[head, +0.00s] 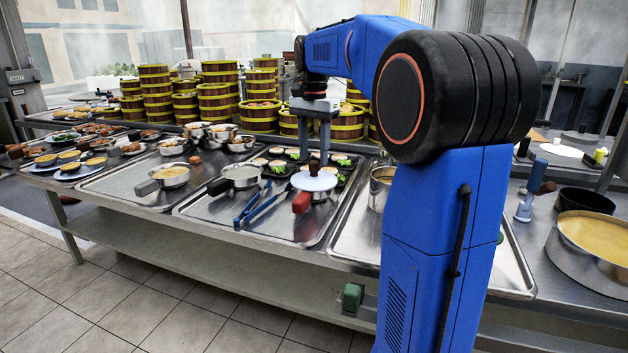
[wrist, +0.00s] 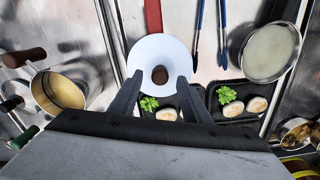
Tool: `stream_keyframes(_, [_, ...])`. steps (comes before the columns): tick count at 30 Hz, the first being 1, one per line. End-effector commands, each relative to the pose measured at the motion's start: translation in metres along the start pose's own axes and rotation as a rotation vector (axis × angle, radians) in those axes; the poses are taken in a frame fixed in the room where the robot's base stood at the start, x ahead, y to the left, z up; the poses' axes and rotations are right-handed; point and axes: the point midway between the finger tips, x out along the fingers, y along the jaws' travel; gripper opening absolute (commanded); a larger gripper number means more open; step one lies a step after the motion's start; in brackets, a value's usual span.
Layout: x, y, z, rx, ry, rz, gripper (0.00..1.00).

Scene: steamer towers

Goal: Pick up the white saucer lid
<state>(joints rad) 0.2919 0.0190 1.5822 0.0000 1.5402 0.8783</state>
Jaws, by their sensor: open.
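The white saucer lid (head: 314,181) is a round white disc with a brown knob in its middle. It sits on top of a pan with a red handle (head: 302,202), on the metal tray in the head view. In the wrist view the lid (wrist: 160,50) lies just beyond my fingertips, with its knob roughly centred between them. My gripper (head: 318,160) points down above the lid. It is open and empty, and its two fingers (wrist: 158,82) straddle the near side of the lid in the picture. I cannot tell whether the fingertips touch the lid.
Blue tongs (head: 258,205) and a pan of pale liquid (head: 241,175) lie left of the lid. A dark tray with dumplings and greens (wrist: 238,100) is close to my fingers. Bamboo steamer towers (head: 216,101) stand behind.

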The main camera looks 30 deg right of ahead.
Motion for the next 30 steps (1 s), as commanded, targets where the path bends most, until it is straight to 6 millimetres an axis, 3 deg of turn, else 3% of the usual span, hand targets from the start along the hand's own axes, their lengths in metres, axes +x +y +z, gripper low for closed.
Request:
stream_keyframes(6, [0.028, 0.0, -0.001, 0.0, -0.001, 0.001, 0.43])
stream_keyframes(16, [0.033, 0.0, -0.002, 0.0, 0.0, 0.0, 0.43])
stream_keyframes(21, [0.033, 0.0, -0.002, 0.0, 0.0, 0.0, 0.03])
stream_keyframes(30, [0.032, 0.0, -0.002, 0.0, 0.0, 0.0, 0.0])
